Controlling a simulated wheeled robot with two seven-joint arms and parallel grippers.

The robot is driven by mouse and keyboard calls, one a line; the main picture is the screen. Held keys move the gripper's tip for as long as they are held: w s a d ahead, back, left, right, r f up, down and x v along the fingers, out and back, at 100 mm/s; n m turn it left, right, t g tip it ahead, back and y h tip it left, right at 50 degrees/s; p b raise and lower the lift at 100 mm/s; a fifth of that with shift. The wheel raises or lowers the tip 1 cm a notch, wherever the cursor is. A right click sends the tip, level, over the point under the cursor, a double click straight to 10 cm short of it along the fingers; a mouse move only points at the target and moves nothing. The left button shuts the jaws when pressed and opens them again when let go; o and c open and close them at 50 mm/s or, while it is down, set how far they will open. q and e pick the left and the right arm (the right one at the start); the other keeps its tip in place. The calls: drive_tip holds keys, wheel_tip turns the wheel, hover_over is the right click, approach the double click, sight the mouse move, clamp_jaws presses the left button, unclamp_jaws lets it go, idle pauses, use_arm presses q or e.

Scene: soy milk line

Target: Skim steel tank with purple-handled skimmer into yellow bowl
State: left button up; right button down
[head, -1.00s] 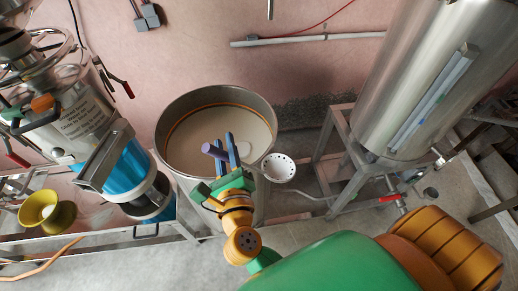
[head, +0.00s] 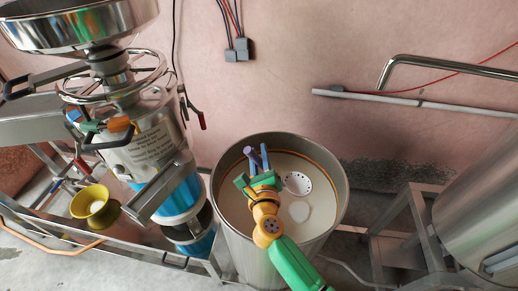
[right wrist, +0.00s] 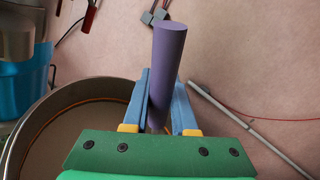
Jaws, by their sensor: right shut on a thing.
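The steel tank (head: 343,190) stands at centre, holding pale liquid with a whiter round patch (head: 299,213) on it. My right gripper (head: 257,158) is over the tank, its blue fingers shut on the purple handle (head: 250,154) of the skimmer. The skimmer's white perforated head (head: 297,183) shows within the tank's rim; I cannot tell its height over the liquid. In the right wrist view the handle (right wrist: 166,70) stands up between the fingers (right wrist: 158,105). The yellow bowl (head: 110,212) is at the left with something whitish inside. My left gripper is not in view.
A steel machine (head: 140,135) with a blue section (head: 180,200) stands between the bowl and the tank. A large steel vessel (head: 480,210) on a metal frame (head: 408,215) is at the right. A pipe (head: 365,96) runs along the pink wall behind.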

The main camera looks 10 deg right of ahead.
use_arm(q)
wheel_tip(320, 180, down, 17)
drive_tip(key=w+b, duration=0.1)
drive_tip(key=b, duration=1.5)
use_arm(e)
wheel_tip(320, 180, down, 17)
drive_tip(key=d, duration=0.1)
use_arm(q)
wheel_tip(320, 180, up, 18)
drive_tip(key=p, duration=1.8)
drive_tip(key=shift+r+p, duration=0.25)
drive_tip(key=shift+p, duration=0.1)
use_arm(e)
wheel_tip(320, 180, up, 21)
drive_tip(key=shift+d, duration=0.25)
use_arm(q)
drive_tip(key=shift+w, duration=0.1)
use_arm(e)
drive_tip(key=shift+s, duration=0.1)
